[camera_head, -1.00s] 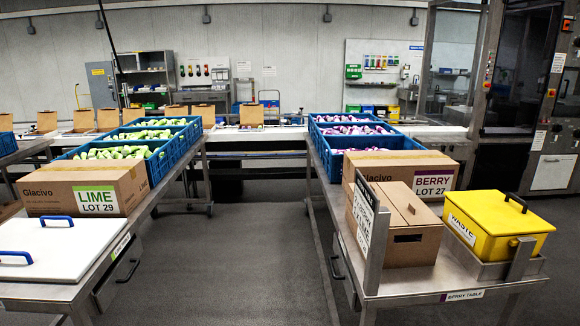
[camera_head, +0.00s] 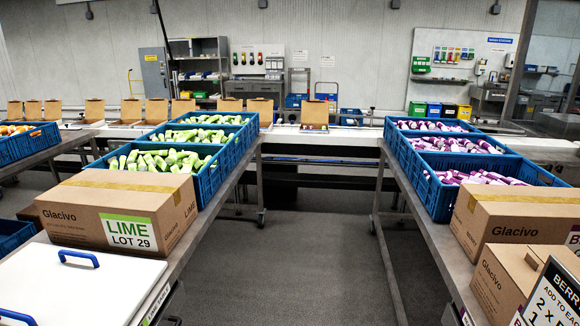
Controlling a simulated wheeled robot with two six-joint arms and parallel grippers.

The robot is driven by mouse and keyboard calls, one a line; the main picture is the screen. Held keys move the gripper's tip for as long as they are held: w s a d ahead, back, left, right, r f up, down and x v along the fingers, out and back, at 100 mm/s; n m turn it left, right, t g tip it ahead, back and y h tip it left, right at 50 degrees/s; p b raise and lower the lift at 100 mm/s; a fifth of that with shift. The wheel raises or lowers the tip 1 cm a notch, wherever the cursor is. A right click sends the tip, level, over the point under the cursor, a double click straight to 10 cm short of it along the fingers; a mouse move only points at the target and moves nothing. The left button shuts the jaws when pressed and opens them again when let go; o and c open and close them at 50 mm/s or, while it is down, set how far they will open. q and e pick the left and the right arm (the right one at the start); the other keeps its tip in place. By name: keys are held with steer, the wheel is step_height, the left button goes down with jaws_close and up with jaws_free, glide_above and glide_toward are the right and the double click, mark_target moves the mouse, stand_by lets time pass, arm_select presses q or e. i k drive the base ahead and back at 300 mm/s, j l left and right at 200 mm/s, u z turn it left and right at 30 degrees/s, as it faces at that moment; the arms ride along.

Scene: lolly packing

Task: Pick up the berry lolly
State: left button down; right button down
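Purple-wrapped berry lollies (camera_head: 483,177) lie in a blue crate (camera_head: 441,205) on the right-hand table in the head view. More berry lollies (camera_head: 432,126) fill another blue crate behind it. A large carton (camera_head: 515,215) stands in front of the crates on the same table, cut off by the right edge. Neither of my grippers shows in the view.
Green lime lollies (camera_head: 160,161) fill blue crates on the left table, behind a LIME LOT 29 carton (camera_head: 110,215). A clear grey floor aisle (camera_head: 300,240) runs between the tables. A conveyor with open boxes (camera_head: 259,107) crosses the back. A berry sign (camera_head: 552,297) stands at lower right.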

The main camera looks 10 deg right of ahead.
mark_target(402, 125)
steer(key=i+l+z, duration=0.1)
steer(key=i+z, duration=0.15)
steer(key=i, duration=0.7)
steer(key=i+j+z, duration=0.25)
steer(key=i, duration=0.7)
steer(key=i+z, duration=0.3)
steer(key=i, duration=0.25)
steer(key=i+j+z, duration=0.15)
steer(key=i+z, duration=0.2)
steer(key=i, duration=0.2)
steer(key=i+j+z, duration=0.3)
steer(key=i, duration=0.25)
